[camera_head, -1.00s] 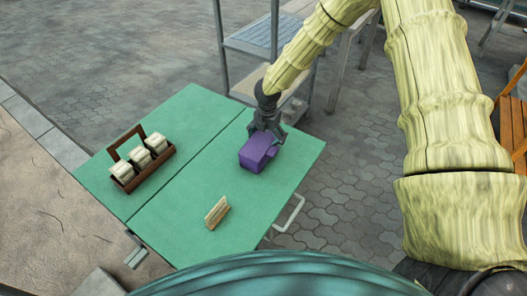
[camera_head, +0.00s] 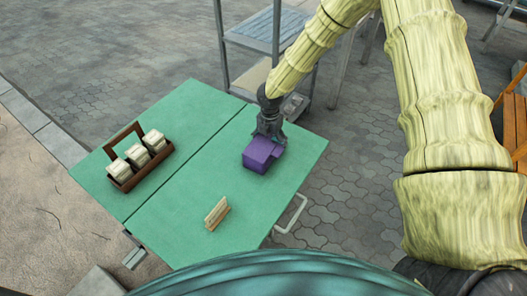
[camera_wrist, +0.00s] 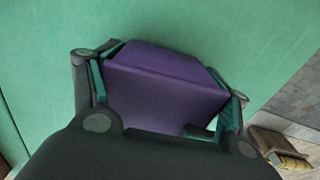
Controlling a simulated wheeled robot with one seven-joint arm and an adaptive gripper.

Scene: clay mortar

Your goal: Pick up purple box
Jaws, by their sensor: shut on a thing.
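The purple box (camera_head: 259,156) is at the right part of the green table in the head view. My gripper (camera_head: 269,140) comes down on it from above and behind. In the wrist view the box (camera_wrist: 165,85) sits between the two fingers of my gripper (camera_wrist: 165,100), which are shut on it from both sides. Its lower part is hidden by the gripper body. I cannot tell for certain whether the box is touching the table or slightly above it.
The green table (camera_head: 185,215) also carries a brown carrier (camera_head: 143,167) with several pale blocks at the left and a small wooden stand (camera_head: 217,213) near the front. A grey shelf rack (camera_head: 262,45) stands behind the table. The table's middle is clear.

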